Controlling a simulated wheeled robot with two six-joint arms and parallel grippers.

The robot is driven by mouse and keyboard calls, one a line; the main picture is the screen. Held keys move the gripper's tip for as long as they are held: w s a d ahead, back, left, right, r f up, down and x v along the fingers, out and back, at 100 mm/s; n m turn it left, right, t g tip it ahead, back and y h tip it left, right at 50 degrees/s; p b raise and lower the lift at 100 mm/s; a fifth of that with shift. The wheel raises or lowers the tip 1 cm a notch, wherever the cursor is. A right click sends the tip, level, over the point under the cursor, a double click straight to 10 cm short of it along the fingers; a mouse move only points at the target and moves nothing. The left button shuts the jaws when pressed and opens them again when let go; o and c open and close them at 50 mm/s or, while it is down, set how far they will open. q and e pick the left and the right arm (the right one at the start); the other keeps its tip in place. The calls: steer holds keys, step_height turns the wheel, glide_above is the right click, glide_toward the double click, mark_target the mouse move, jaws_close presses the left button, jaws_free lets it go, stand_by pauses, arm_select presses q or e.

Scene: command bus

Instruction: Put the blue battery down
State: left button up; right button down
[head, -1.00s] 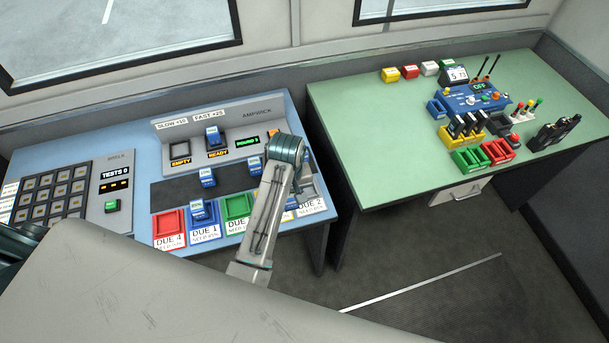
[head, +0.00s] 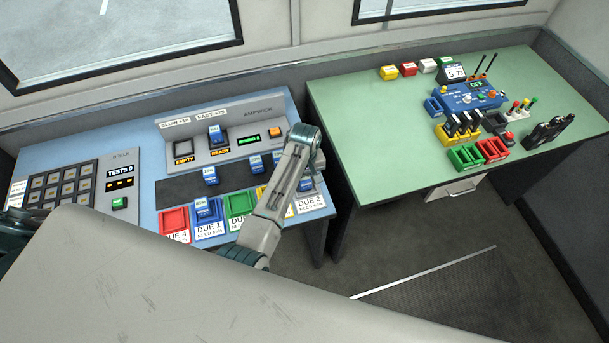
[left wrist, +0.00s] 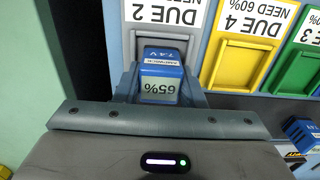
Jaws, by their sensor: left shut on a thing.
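My left gripper (head: 309,176) is over the right end of the blue counter, at the DUE 2 tray. In the left wrist view, my left gripper (left wrist: 158,92) is shut on a blue battery (left wrist: 161,62) whose screen reads 65%. The battery is at the grey DUE 2 tray (left wrist: 133,48); I cannot tell whether it rests on the tray floor. In the head view the held battery (head: 306,186) is mostly hidden by my arm. Other blue batteries stand in the DUE 1 tray (head: 203,208), on the dark strip (head: 210,175) and in the READY slot (head: 216,134).
Beside it are the yellow DUE 4 tray (left wrist: 238,62), green (head: 240,204) and red (head: 174,220) trays. The charger panel (head: 250,117) rises behind. A key panel (head: 62,184) is at left. A green table (head: 380,150) with devices stands at right, across a gap.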

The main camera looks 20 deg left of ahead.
arm_select(q)
steer(key=o, duration=1.1)
steer(key=shift+f, duration=0.15)
arm_select(e)
steer(key=shift+w+d, duration=0.15)
steer(key=shift+w, duration=0.3)
arm_select(q)
step_height(320, 180, up, 12)
steer(key=b, duration=0.4)
steer(key=shift+r, duration=0.2)
arm_select(e)
steer(key=f, duration=0.4)
steer(key=shift+a, duration=0.2)
steer(key=shift+d, duration=0.1)
